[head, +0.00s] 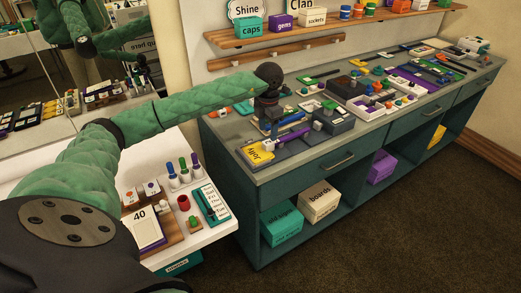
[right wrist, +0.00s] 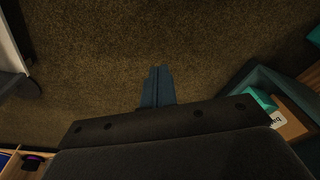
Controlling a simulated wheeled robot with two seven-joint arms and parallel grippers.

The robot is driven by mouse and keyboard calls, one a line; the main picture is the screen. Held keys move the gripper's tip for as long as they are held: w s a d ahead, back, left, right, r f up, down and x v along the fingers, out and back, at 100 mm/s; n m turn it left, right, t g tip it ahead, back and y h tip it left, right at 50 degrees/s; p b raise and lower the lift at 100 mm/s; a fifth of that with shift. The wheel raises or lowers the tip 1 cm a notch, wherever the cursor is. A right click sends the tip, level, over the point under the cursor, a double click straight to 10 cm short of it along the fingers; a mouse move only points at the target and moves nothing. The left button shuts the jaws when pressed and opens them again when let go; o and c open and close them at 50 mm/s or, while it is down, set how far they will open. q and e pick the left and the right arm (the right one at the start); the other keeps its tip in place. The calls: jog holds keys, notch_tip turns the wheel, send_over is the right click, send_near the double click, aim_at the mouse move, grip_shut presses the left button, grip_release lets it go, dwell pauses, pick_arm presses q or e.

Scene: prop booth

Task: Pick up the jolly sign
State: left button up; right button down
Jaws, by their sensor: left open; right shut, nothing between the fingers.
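The jolly sign (head: 257,155), a small yellow board with dark lettering, lies at the near left corner of the workbench in the head view. My left gripper (head: 270,138) is just above and behind it, pointing down, and is open. I cannot tell from this view whether its fingers touch the sign. My right gripper (right wrist: 156,71) shows in the right wrist view, shut and empty, over the dark carpet. The right gripper is not in the head view.
A grey device (head: 334,120) and several small parts crowd the workbench (head: 262,176) right of the sign. A shelf (head: 300,37) with boxes hangs behind. A white table (head: 218,230) with a calendar and pens stands at left. Below are a teal box (head: 282,226) and cream box (head: 320,202).

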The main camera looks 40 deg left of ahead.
aim_at(267, 142)
pick_arm(q)
notch_tip(267, 142, down, 4)
jog(key=shift+s+d+r+p, duration=0.1)
jog(key=shift+s+p, duration=0.05)
jog(key=shift+p, duration=1.1)
jog(key=shift+f, duration=0.5)
pick_arm(e)
notch_tip(267, 142, down, 10)
jog(key=s+d, duration=0.1)
jog(key=s, duration=0.1)
jog(key=shift+s+d, duration=0.25)
jog(key=shift+d, duration=0.15)
pick_arm(q)
jog(key=shift+c, duration=0.4)
jog(key=c, duration=1)
